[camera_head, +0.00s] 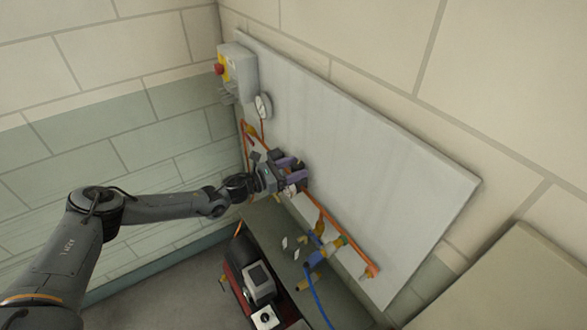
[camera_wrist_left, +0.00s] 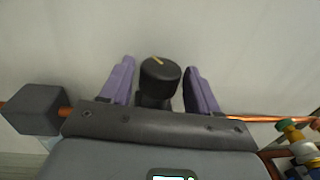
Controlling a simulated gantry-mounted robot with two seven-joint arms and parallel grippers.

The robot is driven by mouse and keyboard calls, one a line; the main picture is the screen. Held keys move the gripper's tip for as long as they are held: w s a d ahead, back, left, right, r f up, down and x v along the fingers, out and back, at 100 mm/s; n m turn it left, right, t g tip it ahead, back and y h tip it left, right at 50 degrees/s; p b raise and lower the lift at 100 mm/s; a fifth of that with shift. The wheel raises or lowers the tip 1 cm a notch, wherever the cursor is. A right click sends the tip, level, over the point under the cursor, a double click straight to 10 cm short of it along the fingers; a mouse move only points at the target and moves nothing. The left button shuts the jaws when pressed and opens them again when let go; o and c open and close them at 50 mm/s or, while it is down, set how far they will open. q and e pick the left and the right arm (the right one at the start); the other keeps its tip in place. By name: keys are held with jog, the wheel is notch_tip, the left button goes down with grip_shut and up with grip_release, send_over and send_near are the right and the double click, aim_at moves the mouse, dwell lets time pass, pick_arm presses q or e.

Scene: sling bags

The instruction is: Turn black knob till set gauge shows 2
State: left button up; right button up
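The black knob (camera_wrist_left: 159,72) is a short black cylinder with a yellow mark on its top face. In the left wrist view it stands between the two purple fingers of my left gripper (camera_wrist_left: 157,84), with a gap on each side. In the head view my left gripper (camera_head: 296,170) is at the pipe on the panel and hides most of the knob. A round white gauge (camera_head: 263,105) is on the panel's upper left; its reading is too small to tell. I cannot tell whether this is the set gauge. My right gripper is not in view.
A light grey panel (camera_head: 370,165) carries a copper pipe (camera_head: 326,214) with valves and a blue hose (camera_head: 318,298). A grey box with a red button (camera_head: 219,69) sits at its top left. A red and black machine (camera_head: 258,281) stands below.

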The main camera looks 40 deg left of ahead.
pick_arm(q)
jog(key=c, duration=0.8)
jog(key=shift+s+d+r+n+t+y+p, duration=0.1)
jog(key=shift+n+t+y+p, duration=0.1)
jog(key=shift+n+y+p, duration=0.3)
jog(key=shift+d+n+t+y+p, duration=0.1)
jog(key=shift+n+t+y+p, duration=0.1)
jog(key=shift+n+y+p, duration=0.3)
jog(key=shift+d+n+t+y+p, duration=0.1)
jog(key=shift+n+t+y+p, duration=0.3)
jog(key=shift+y, duration=0.7)
jog(key=n+y+p, duration=0.1)
jog(key=n+y, duration=0.1)
jog(key=y, duration=0.1)
jog(key=shift+d+y, duration=0.15)
jog(key=shift+y, duration=0.25)
jog(key=shift+n+g+y, duration=0.3)
jog(key=shift+n+y, duration=1.2)
jog(key=shift+y, duration=0.5)
